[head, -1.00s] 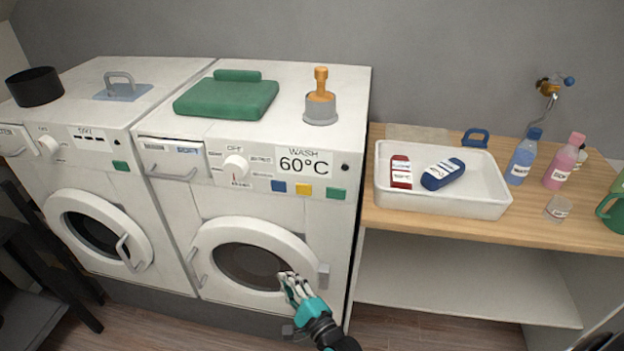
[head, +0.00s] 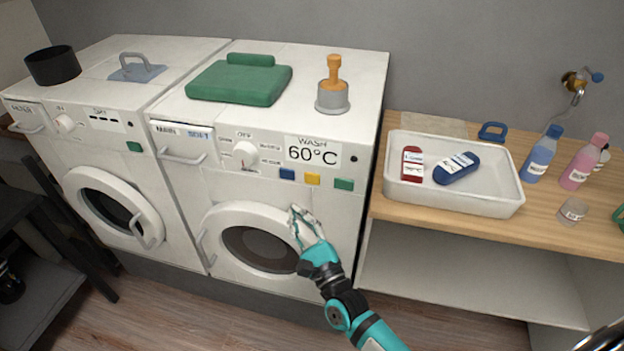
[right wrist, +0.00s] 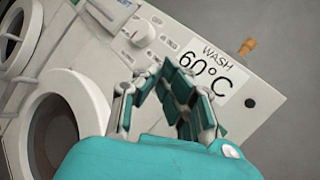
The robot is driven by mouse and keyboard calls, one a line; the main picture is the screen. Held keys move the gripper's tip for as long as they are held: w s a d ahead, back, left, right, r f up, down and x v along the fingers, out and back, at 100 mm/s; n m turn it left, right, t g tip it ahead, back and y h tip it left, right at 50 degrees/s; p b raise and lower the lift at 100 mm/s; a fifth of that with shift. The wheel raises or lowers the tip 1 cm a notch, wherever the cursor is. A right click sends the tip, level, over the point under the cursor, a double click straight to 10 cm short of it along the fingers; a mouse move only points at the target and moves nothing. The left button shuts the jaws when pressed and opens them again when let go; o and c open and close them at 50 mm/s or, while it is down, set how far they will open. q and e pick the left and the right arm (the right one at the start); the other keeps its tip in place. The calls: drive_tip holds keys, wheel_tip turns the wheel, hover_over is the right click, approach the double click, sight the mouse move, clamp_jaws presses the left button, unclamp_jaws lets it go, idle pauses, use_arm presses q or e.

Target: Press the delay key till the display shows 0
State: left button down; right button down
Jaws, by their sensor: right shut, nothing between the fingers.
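The right-hand washing machine's display (head: 312,152) reads "WASH 60°C"; the same display (right wrist: 206,75) shows large in the right wrist view. Below it sit a blue key (head: 287,174), a yellow key (head: 312,179) and a green key (head: 344,184). I cannot read which one is the delay key. My right gripper (head: 296,212) is shut and empty, in front of the machine just below the blue and yellow keys, apart from them in the picture. In the right wrist view its fingers (right wrist: 152,78) cover the key area beside the display. My left gripper is not in view.
A programme dial (head: 244,150) is left of the display. The round door (head: 225,215) lies below, behind my right arm. A second machine (head: 100,150) stands to the left. On the right, a wooden counter (head: 470,228) holds a white tray (head: 450,205) and bottles.

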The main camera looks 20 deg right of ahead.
sight(312, 179)
drive_tip(key=shift+w+d+b, duration=0.5)
drive_tip(key=shift+w+d, duration=0.3)
drive_tip(key=shift+w, duration=0.4)
drive_tip(key=shift+w+d+b, duration=0.45)
drive_tip(key=shift+w+d, duration=0.35)
drive_tip(key=shift+w, duration=0.35)
drive_tip(key=shift+w+d+b, duration=0.5)
drive_tip(key=shift+w+d, duration=0.3)
drive_tip(key=shift+w, duration=0.4)
drive_tip(key=shift+w+d+b, duration=0.2)
drive_tip(key=shift+w+b, duration=0.1)
drive_tip(key=shift+w, duration=0.05)
drive_tip(key=shift+w+d+b, duration=0.2)
drive_tip(key=shift+w+b, duration=0.1)
drive_tip(key=shift+s, duration=0.1)
drive_tip(key=shift+s+a, duration=0.45)
drive_tip(key=shift+s, duration=0.15)
drive_tip(key=shift+p, duration=0.3)
